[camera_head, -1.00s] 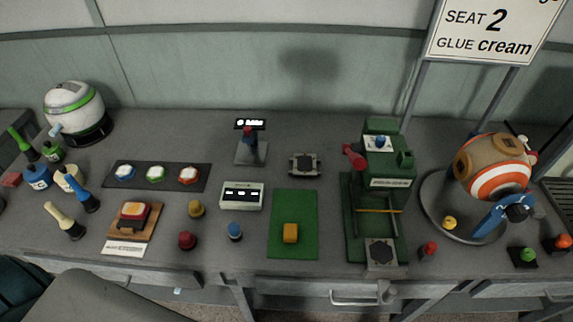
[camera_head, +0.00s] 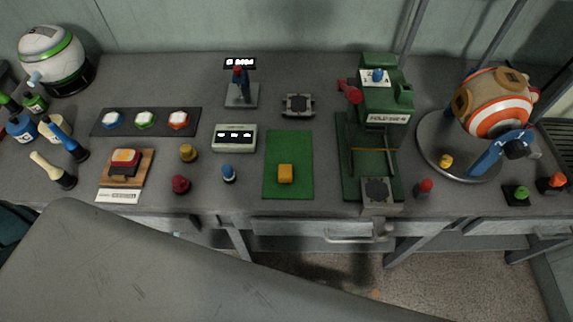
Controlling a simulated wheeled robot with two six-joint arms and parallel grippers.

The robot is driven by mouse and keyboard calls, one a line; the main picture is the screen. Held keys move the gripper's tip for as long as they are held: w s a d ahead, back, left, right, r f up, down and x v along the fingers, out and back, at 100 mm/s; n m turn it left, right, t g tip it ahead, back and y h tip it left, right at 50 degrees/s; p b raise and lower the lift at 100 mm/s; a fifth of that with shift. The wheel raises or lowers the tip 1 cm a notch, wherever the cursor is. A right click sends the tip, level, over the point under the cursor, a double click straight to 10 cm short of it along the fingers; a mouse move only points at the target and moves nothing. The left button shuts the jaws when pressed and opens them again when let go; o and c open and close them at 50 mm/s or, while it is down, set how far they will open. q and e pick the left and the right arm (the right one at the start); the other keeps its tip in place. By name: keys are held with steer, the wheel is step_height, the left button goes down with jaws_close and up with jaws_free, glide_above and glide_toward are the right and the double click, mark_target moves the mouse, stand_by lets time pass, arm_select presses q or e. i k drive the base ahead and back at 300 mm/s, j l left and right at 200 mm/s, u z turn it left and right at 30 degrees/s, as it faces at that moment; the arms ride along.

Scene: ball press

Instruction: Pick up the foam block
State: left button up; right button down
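A small yellow-orange block (camera_head: 285,173), which looks like the foam block, lies on the front half of a green mat (camera_head: 289,147) near the middle of the bench. It lies apart from other objects, with bare mat around it. Neither my left nor my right gripper is in view.
On the grey bench (camera_head: 325,75), a green press (camera_head: 357,160) stands right of the mat. A white box with a display (camera_head: 235,139) and a blue-topped stamp (camera_head: 228,174) are left of it. A striped ball (camera_head: 495,103) stands far right. A drawer handle (camera_head: 355,238) juts out below the front edge.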

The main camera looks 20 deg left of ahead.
mark_target(285, 171)
steer(key=i+l+u, duration=0.15)
steer(key=l, duration=0.2)
steer(key=i+l+u, duration=0.2)
steer(key=l, duration=0.15)
steer(key=l+u, duration=0.15)
steer(key=l, duration=0.2)
steer(key=l+u, duration=0.15)
steer(key=l, duration=0.25)
steer(key=i, duration=0.05)
